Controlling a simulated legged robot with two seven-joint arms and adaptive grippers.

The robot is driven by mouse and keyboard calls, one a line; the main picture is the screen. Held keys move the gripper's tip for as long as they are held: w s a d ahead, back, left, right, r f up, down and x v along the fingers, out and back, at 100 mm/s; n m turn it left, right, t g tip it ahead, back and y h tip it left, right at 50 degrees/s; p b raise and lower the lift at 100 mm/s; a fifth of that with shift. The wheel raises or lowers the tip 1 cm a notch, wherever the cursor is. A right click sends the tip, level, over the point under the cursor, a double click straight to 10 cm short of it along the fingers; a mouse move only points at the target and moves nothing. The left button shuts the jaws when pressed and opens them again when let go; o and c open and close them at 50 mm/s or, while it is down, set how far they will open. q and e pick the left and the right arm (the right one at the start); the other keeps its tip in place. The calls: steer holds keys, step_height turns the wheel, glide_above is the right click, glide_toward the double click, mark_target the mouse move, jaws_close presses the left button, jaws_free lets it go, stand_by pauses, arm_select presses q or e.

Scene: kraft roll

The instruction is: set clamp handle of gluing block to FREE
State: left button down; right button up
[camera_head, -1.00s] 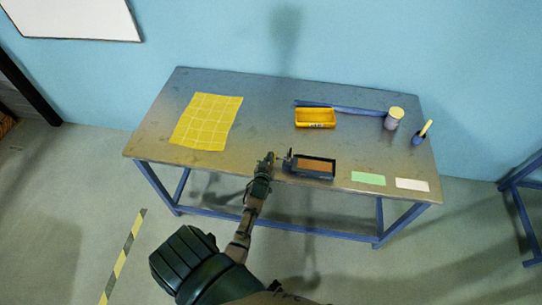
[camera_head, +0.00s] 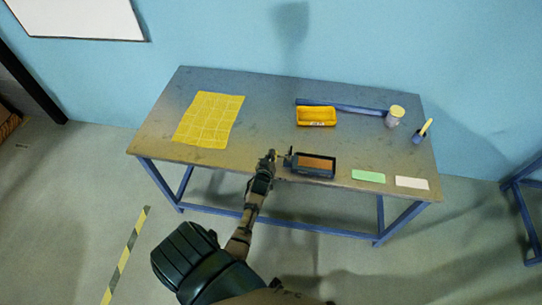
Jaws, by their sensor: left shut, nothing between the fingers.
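The gluing block (camera_head: 313,165) is a dark tray-like block with a brown inset, near the front edge of the table. Its small dark clamp handle (camera_head: 289,156) stands at the block's left end. My left gripper (camera_head: 271,155) is shut and empty, just left of the handle. Whether the fingertips touch the handle is too small to tell. My right gripper is out of view.
The metal table (camera_head: 262,108) also holds a yellow sheet with a grid (camera_head: 208,120), a yellow bin (camera_head: 316,117), a blue bar (camera_head: 345,107), a lidded jar (camera_head: 394,117), a brush in a blue pot (camera_head: 419,136), a green card (camera_head: 368,176) and a white card (camera_head: 411,183).

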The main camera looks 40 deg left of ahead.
arm_select(q)
steer(key=s+d+r, duration=0.4)
steer(key=s+r, duration=0.1)
steer(key=s, duration=0.4)
steer(key=shift+s+r+p, duration=0.15)
steer(key=shift+r+p, duration=0.1)
steer(key=shift+p, duration=0.2)
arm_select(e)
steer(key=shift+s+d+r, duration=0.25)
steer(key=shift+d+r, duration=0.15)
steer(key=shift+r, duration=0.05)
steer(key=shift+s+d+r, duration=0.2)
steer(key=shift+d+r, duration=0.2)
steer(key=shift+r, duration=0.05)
arm_select(q)
steer(key=shift+f, duration=0.1)
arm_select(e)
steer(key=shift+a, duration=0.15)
arm_select(q)
steer(key=shift+d, duration=0.1)
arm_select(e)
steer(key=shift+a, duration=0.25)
